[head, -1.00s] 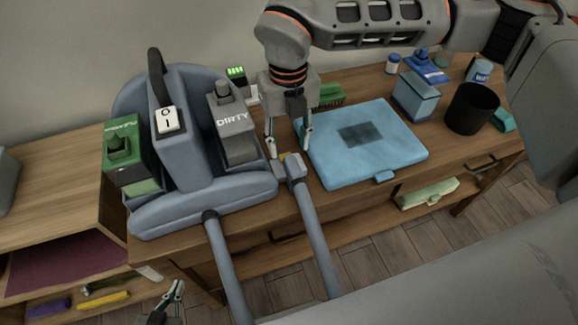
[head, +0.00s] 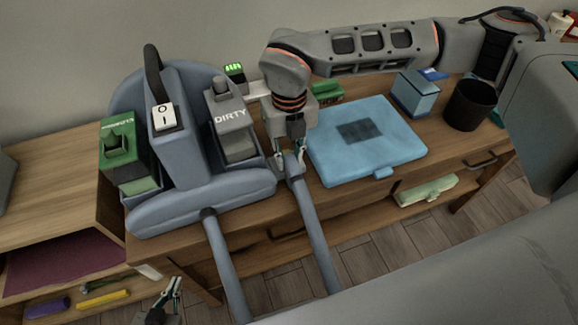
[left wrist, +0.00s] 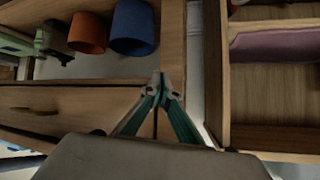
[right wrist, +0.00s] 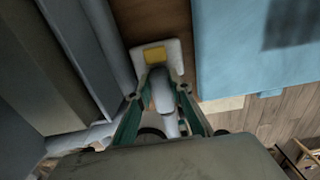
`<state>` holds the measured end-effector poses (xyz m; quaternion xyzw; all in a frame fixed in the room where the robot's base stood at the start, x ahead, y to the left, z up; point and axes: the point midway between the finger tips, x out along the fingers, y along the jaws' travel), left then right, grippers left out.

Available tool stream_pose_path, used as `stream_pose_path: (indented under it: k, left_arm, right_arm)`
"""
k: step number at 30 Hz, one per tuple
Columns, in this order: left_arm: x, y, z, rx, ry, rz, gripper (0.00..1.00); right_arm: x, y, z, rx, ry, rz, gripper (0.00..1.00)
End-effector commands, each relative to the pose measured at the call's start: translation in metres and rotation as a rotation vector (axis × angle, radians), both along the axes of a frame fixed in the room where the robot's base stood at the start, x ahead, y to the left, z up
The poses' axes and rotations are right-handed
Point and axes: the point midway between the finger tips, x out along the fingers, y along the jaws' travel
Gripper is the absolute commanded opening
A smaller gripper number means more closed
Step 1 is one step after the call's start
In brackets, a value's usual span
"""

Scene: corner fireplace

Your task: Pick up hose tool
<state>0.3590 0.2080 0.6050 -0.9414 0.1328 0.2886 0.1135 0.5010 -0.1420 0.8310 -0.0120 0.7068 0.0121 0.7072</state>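The hose tool (head: 296,178) is a blue-grey pipe with a wider head, lying at the front edge of the wooden table beside the blue-grey cleaning machine (head: 180,140). In the right wrist view, its pale head has a yellow patch, and its grey neck (right wrist: 160,92) lies between my right fingers. My right gripper (head: 290,160) is low over the tool's head, with one finger on each side. The fingers look apart, with a gap on the left of the neck. My left gripper (head: 177,280) is below the table's front edge, empty, its fingertips together in the left wrist view (left wrist: 158,88).
A light blue case (head: 370,150) lies just right of the tool. A blue box (head: 413,95) and a black cup (head: 470,105) stand further right. A second grey pipe (head: 227,265) hangs in front of the machine. An open shelf (head: 60,245) is at the left.

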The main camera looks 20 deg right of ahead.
Motion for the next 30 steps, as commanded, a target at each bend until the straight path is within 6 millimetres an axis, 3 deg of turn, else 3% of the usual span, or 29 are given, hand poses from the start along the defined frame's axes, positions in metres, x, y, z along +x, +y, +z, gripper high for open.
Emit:
stream_pose_path:
  k: [8, 14, 23, 30]
  left_arm:
    - [-0.001, 0.0, -0.001, 0.0, 0.003, 0.0, 0.0]
    - [-0.001, 0.0, 0.0, -0.001, 0.002, 0.0, 0.0]
    - [-0.003, -0.002, 0.002, -0.006, 0.007, 0.0, 0.0]
    - [-0.005, -0.003, 0.002, -0.009, 0.013, 0.001, 0.0]
  right_arm:
    - [0.0, 0.0, 0.001, 0.0, 0.0, 0.0, 0.0]
    - [0.001, 0.0, 0.013, 0.0, -0.002, -0.001, 0.0]
    - [0.001, 0.0, 0.063, 0.001, -0.006, 0.0, 0.0]
    - [0.001, 0.0, 0.121, 0.001, -0.006, -0.001, 0.0]
